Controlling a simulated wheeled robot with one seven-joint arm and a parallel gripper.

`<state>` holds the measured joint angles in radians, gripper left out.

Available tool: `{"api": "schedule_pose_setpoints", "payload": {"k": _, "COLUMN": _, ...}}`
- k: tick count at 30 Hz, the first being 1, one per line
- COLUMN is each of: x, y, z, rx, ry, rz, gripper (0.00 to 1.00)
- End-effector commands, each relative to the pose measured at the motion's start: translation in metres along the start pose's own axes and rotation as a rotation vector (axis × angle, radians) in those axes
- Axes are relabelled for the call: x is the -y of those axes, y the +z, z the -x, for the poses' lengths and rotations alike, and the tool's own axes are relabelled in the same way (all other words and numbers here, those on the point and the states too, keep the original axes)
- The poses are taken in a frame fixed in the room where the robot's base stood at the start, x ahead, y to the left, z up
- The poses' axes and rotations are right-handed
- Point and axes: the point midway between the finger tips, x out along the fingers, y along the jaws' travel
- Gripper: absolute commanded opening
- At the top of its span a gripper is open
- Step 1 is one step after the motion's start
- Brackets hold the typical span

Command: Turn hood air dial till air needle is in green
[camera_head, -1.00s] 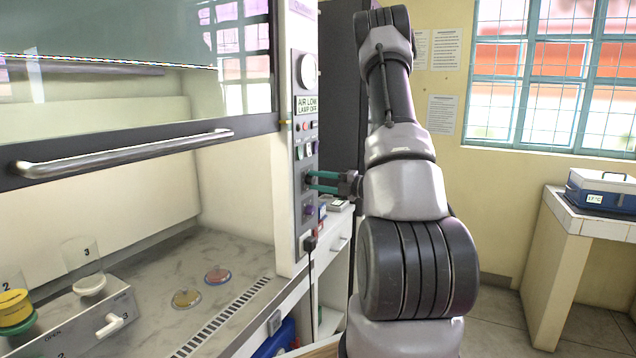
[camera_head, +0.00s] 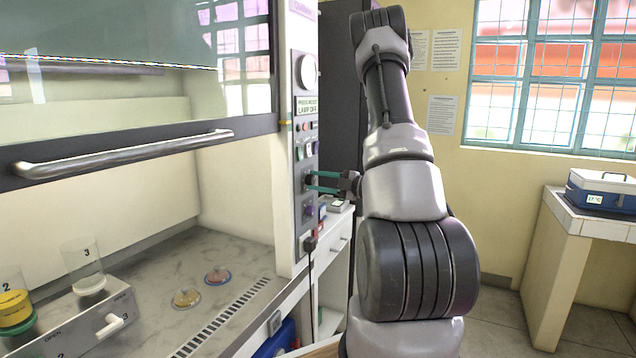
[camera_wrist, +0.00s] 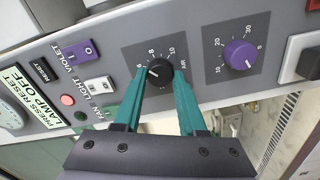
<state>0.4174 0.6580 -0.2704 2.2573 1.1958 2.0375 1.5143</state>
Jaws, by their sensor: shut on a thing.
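The black air dial (camera_wrist: 160,73), marked AIR with a numbered scale, is on the hood's grey control panel (camera_wrist: 125,45). My gripper (camera_wrist: 162,80) has its two green fingers on either side of the dial and is shut on it. In the head view my gripper (camera_head: 309,181) reaches the panel from the right, and the fingers hide the dial. The round white gauge (camera_head: 307,72) is at the top of the panel; its needle is too small to read. The display (camera_head: 306,106) reads PRESS RESET, LAMP OFF.
A purple dial (camera_wrist: 239,54) is beside the air dial. RESET (camera_wrist: 40,70), VIOLET, LIGHT and FAN controls are also close on the panel. The hood's sash handle (camera_head: 120,153) is left, above dishes on the work surface. The floor at right is clear.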

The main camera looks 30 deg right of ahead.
Motion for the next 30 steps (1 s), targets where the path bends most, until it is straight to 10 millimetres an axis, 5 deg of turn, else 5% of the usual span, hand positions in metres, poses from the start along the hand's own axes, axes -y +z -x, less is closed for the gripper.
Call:
{"api": "schedule_pose_setpoints", "payload": {"k": 7, "x": 0.0, "y": 0.001, "z": 0.001, "rx": 0.004, "ry": 0.0, "rz": 0.001, "gripper": 0.0}}
{"api": "schedule_pose_setpoints", "payload": {"k": 8, "x": 0.0, "y": 0.001, "z": 0.001, "rx": 0.004, "ry": 0.0, "rz": 0.001, "gripper": 0.48}}
{"api": "schedule_pose_setpoints", "payload": {"k": 10, "x": 0.0, "y": 0.001, "z": 0.001, "rx": 0.003, "ry": 0.0, "rz": 0.001, "gripper": 0.7}}
{"api": "schedule_pose_setpoints", "payload": {"k": 22, "x": 0.0, "y": 0.001, "z": 0.007, "rx": 0.003, "ry": 0.001, "rz": 0.002, "gripper": 0.7}}
{"api": "schedule_pose_setpoints", "payload": {"k": 30, "x": -0.001, "y": 0.002, "z": 0.057, "rx": 0.008, "ry": 0.003, "rz": 0.0, "gripper": 0.7}}
